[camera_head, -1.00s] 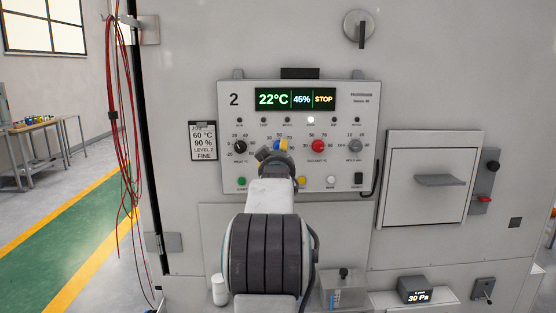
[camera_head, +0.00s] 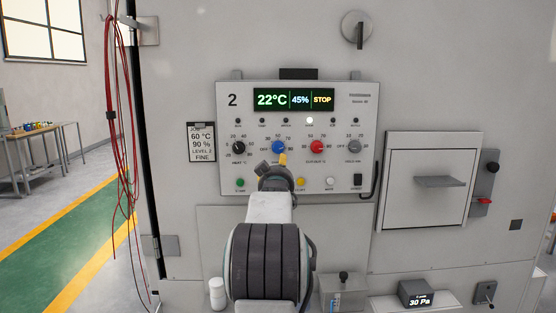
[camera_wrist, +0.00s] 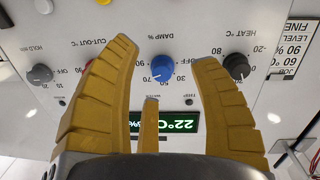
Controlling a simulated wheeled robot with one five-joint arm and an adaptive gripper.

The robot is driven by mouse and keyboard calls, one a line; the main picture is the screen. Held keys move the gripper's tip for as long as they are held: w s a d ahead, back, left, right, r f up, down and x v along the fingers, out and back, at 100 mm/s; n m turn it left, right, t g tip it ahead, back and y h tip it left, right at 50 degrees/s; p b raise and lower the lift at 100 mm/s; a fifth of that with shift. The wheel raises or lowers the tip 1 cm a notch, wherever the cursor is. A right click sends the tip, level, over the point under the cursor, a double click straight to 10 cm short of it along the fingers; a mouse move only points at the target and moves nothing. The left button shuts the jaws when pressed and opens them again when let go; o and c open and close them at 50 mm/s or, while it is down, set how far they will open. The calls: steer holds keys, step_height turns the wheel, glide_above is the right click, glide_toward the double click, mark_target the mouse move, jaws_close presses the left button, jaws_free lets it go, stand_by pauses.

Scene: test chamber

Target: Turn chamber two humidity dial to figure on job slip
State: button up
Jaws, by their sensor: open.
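The blue humidity dial (camera_head: 278,147), marked DAMP %, is on the chamber two panel (camera_head: 360,100). It also shows in the wrist view (camera_wrist: 162,68), where the picture is upside down; I cannot read its setting surely. My gripper (camera_head: 273,166) is open just below the dial in the head view. In the wrist view my gripper's (camera_wrist: 166,54) outer yellow fingers lie either side of the dial, with a third below it; no contact shows. The job slip (camera_head: 201,142) reads 60 °C, 90 %, level 2, fine. The display (camera_head: 293,99) reads 22°C, 45%, STOP.
A black heat dial (camera_head: 238,148) sits left of the blue one, a red cut-out dial (camera_head: 317,147) and a grey dial (camera_head: 354,147) right. Coloured buttons line the panel's bottom. Red cables (camera_head: 120,120) hang at left. A handled hatch (camera_head: 433,180) is at right.

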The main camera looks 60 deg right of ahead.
mark_target(278, 149)
steer(key=d+r+n+p, duration=0.1)
steer(key=n, duration=0.1)
steer(key=w+d+r+n+p, duration=0.1)
steer(key=d+r+n, duration=0.1)
steer(key=w+d+r+n+p, duration=0.1)
steer(key=n, duration=0.2)
steer(key=shift+w+d+r+p, duration=0.2)
steer(key=shift+d+r+p, duration=0.1)
steer(key=shift+p+x, duration=1.3)
steer(key=shift+x, duration=1.05)
steer(key=shift+f, duration=0.2)
jaws_close()
